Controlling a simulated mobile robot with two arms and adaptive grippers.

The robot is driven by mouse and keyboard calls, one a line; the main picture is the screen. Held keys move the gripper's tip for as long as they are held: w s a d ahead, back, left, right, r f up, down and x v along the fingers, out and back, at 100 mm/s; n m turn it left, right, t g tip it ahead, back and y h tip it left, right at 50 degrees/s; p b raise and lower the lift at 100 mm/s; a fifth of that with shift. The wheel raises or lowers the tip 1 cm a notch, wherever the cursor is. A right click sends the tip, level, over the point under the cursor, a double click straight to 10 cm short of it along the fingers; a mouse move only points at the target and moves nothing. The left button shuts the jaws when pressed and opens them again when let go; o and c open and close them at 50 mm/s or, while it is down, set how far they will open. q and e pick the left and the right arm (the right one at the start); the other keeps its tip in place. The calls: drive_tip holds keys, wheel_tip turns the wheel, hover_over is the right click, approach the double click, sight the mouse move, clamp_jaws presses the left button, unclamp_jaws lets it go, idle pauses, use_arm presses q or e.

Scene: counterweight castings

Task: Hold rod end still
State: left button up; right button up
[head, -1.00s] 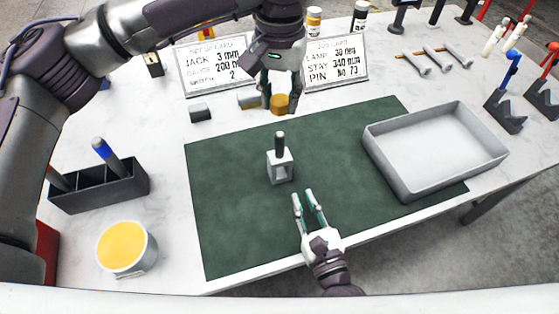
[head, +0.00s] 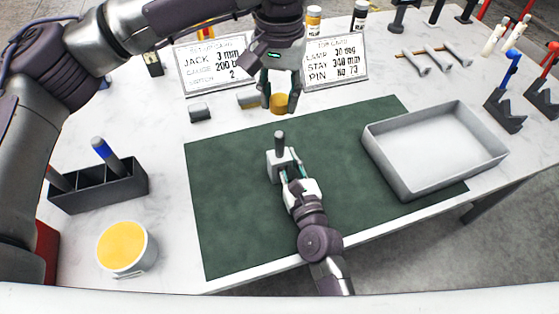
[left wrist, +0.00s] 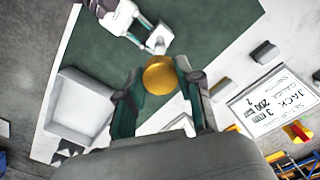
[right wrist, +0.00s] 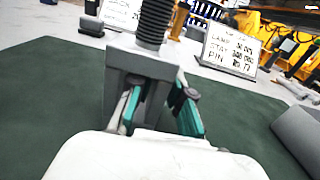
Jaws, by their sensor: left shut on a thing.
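The rod end, a grey block with an upright dark threaded stud (head: 280,143), stands upright on the green mat (head: 235,220). It also shows in the right wrist view (right wrist: 141,62). My right gripper (head: 291,172) is low at the near side of the rod end. Its fingers (right wrist: 160,112) are apart at the block's lower part; I cannot tell whether they touch it. My left gripper (head: 279,97) is shut on a round golden-brown piece (head: 279,103), held in the air behind the stud. The piece also shows in the left wrist view (left wrist: 160,76).
A grey tray (head: 378,168) stands on the mat's right part. Two cards (head: 335,62) and small grey blocks (head: 200,112) are behind. A dark holder (head: 95,190) and a yellow-filled tub (head: 127,272) are at left. The mat's front left is clear.

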sight(280, 134)
clamp_jaws()
use_arm(q)
drive_tip(key=shift+f, duration=2.45)
drive_tip(key=shift+f, duration=0.1)
drive_tip(key=shift+f, duration=0.8)
drive_tip(key=shift+f, duration=0.55)
